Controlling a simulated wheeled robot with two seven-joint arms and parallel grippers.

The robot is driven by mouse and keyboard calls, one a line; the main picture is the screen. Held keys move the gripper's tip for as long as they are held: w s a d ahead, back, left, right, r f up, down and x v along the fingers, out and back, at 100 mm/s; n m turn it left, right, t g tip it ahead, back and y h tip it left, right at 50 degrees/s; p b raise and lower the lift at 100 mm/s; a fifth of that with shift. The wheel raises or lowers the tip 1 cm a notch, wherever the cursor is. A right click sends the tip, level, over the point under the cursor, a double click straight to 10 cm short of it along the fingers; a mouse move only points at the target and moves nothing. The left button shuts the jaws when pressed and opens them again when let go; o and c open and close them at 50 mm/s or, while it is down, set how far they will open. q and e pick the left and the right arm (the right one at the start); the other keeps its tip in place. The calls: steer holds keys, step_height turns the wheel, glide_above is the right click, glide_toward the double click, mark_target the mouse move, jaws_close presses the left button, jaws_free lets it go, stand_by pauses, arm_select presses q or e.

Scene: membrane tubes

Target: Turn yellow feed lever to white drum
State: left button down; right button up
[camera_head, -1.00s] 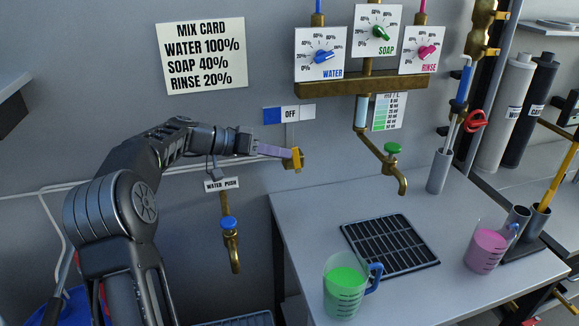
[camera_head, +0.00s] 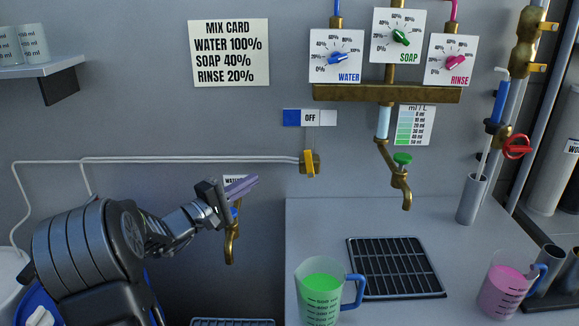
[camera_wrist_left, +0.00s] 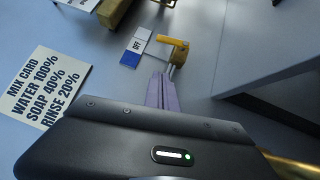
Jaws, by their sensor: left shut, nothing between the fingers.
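The yellow feed lever (camera_head: 309,162) is on the wall above the left end of the counter, roughly upright below a sign (camera_head: 310,118) that reads OFF, with blue at its left and white at its right. In the left wrist view the lever (camera_wrist_left: 172,42) shows beyond the fingertips, next to the sign (camera_wrist_left: 136,46). My left gripper (camera_head: 241,187) is shut and empty, below and left of the lever and apart from it. Its purple fingers show in the left wrist view (camera_wrist_left: 163,92). A white rounded container (camera_head: 10,272) is cut off at the left edge. My right gripper is out of view.
A brass tap (camera_head: 232,245) is close behind my left gripper. A green jug (camera_head: 321,292) and a pink jug (camera_head: 500,287) stand beside a drain grate (camera_head: 396,268) on the counter. White pipes (camera_head: 200,160) run left from the lever along the wall.

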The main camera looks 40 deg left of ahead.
arm_select(q)
steer(key=p, duration=0.3)
glide_toward(309, 163)
steer(key=w+a+r, duration=0.2)
steer(key=w+a, duration=0.1)
steer(key=a, duration=0.1)
steer(key=w+d, duration=0.2)
steer(key=w, duration=0.1)
steer(key=shift+d+r+p, duration=0.15)
steer(key=shift+d+p, duration=0.2)
